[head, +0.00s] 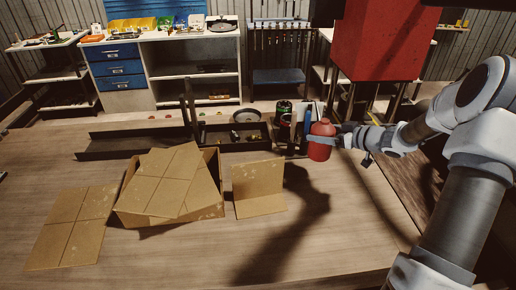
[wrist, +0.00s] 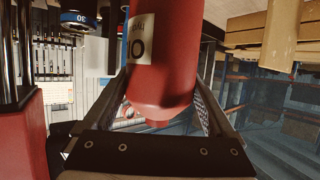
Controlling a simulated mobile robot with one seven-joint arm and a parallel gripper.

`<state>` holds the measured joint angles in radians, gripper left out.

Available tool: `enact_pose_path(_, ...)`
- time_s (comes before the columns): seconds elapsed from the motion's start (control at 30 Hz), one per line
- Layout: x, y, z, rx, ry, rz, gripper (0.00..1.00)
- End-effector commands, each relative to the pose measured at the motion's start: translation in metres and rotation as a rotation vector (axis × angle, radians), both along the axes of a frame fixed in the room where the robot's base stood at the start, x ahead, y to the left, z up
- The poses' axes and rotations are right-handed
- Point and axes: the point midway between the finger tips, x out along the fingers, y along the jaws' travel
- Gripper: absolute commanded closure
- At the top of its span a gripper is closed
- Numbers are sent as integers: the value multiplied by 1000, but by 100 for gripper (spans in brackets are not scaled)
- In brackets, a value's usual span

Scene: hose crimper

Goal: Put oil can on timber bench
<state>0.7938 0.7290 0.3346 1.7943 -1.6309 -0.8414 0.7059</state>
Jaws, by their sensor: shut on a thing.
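The oil can is a red bottle (head: 320,148) with a rounded top, held in the air in the head view. It fills the middle of the wrist view, with a pale label on its side (wrist: 160,60). My gripper (head: 322,140) is shut on it, with one finger on each side of the red body. The timber bench (head: 230,245) is the wide wooden surface in front. The can is over its far right part, and I cannot tell its exact height above the wood.
An open cardboard box (head: 140,219) with loose flaps stands on the bench at left centre, with a folded cardboard piece (head: 258,187) beside it. Dark trays (head: 130,143) and a green tin (head: 284,107) stand along the back. The front middle is bare.

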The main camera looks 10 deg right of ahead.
Motion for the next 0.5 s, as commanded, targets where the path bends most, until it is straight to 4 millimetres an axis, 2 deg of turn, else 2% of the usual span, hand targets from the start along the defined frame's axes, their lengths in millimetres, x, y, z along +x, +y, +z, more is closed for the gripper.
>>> enact_pose_path(0.07,1,0,-1,2,-3,0,100)
enact_pose_path(0.4,1,0,-52,4,-2,0,100)
enact_pose_path(0.5,1,0,-58,2,-3,0,100)
